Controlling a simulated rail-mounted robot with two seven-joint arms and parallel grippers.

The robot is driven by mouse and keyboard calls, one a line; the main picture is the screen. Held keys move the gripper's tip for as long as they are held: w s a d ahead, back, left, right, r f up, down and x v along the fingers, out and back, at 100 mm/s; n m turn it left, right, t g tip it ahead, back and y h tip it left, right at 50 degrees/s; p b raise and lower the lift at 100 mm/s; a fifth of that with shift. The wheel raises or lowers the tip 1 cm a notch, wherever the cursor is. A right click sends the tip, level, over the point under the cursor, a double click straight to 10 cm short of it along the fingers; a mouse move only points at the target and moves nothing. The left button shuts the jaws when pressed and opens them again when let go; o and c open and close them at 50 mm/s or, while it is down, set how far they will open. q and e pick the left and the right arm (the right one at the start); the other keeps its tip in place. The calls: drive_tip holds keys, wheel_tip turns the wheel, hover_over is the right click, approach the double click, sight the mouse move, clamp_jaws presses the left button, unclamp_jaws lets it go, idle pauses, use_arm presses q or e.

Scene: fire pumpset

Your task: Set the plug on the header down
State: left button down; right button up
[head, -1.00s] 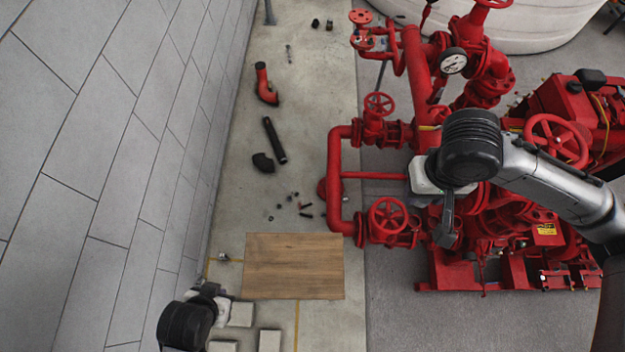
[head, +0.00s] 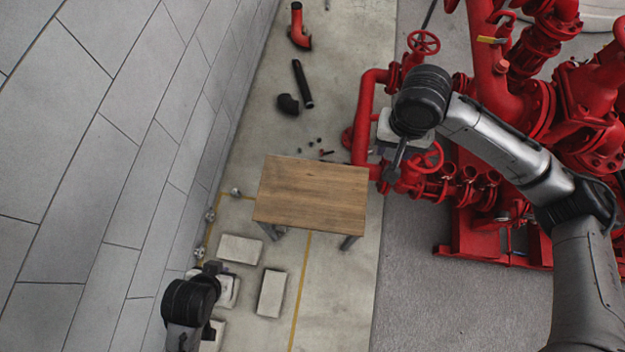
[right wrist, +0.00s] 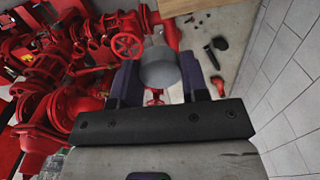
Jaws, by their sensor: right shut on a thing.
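My right gripper (head: 392,172) is shut on a grey cylindrical plug (right wrist: 160,66), which sits between its two dark fingers in the right wrist view. The plug is hidden in the head view. The gripper is above the red pipework, just right of the wooden table. A red header (head: 465,186) with several short open outlets lies to the right of this gripper, and the plug appears apart from it. My left gripper (head: 212,270) is at the lower left, above pale blocks; its fingers are too small to read.
The wooden table (head: 312,195) has a bare top. A red handwheel (head: 424,42) and pipes stand close around my right gripper. Black pipe pieces (head: 302,84) and a red elbow (head: 299,30) lie on the floor. Pale blocks (head: 271,293) lie in front of the table.

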drive_tip(key=w+a+f+m+b, duration=0.1)
drive_tip(key=w+f+b, duration=0.1)
drive_tip(key=f+b, duration=0.75)
drive_tip(key=w+a+f+m+b, duration=0.15)
drive_tip(key=f+b, duration=0.45)
drive_tip(key=f, duration=0.7)
drive_tip(key=m+b, duration=0.2)
drive_tip(key=b, duration=2.1)
hover_over(312, 193)
drive_tip(key=d, duration=0.2)
drive_tip(key=f, duration=3.1)
drive_tip(key=shift+s+a, duration=0.2)
drive_tip(key=shift+a, duration=0.05)
drive_tip(key=shift+w+a+f+b, duration=0.15)
drive_tip(key=shift+a+f+b, duration=0.15)
drive_tip(key=shift+a+b, duration=0.3)
wheel_tip(312, 193, down, 4)
drive_tip(key=b, duration=0.2)
drive_tip(key=shift+b, duration=0.35)
drive_tip(key=o, duration=1)
drive_tip(key=shift+f, duration=0.15)
